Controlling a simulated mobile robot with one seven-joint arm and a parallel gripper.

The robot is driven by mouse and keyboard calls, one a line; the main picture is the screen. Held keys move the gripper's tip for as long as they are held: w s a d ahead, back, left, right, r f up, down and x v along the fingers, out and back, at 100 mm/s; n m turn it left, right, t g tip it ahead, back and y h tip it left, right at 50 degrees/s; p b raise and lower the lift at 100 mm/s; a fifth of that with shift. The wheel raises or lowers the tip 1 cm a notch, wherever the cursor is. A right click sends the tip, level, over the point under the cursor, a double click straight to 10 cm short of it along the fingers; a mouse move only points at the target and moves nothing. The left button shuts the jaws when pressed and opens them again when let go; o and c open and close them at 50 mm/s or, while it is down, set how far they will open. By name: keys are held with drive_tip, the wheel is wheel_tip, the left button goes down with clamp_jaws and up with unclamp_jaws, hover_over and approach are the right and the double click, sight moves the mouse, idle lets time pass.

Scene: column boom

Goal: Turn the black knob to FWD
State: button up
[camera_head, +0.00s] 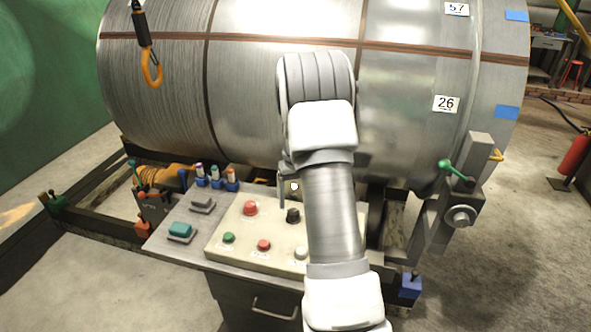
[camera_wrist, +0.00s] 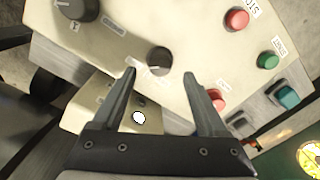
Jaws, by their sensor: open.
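A small black knob (camera_wrist: 159,60) sits on the cream control panel (camera_head: 215,247), and in the head view the black knob (camera_head: 293,215) is just left of my arm. My gripper (camera_wrist: 160,74) is open and empty; in the wrist view its fingertips lie on either side of the knob's lower edge. I see no clear contact, and the height gap is hard to judge. A larger dark knob (camera_wrist: 78,12) with a pale pointer line is at the upper left of the wrist view. The labels by both knobs are too blurred to read.
The panel also has a red button (camera_head: 250,208), a green button (camera_head: 228,237), a second red button (camera_head: 263,245) and a pale button (camera_head: 300,253). A green-handled lever (camera_head: 455,170) is at right. My arm hides the panel's right part.

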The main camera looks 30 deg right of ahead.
wheel_tip(320, 180, up, 13)
drive_tip(key=shift+d, duration=0.25)
drive_tip(key=shift+s, duration=0.1)
idle(0.3)
drive_tip(key=s+a+r+n+t, duration=0.1)
drive_tip(key=s+a+r, duration=0.45)
drive_tip(key=a, duration=0.25)
drive_tip(key=s+a+r+n+t, duration=0.1)
drive_tip(key=s+a+r+t, duration=0.1)
drive_tip(key=s+a+r, duration=0.45)
drive_tip(key=s+a+f+n+t, duration=0.1)
drive_tip(key=s+a+t, duration=0.1)
drive_tip(key=s+a, duration=0.8)
drive_tip(key=s, duration=0.3)
drive_tip(key=shift+s+a+f+t, duration=0.2)
drive_tip(key=shift+a+f+t, duration=0.1)
drive_tip(key=shift+f, duration=0.05)
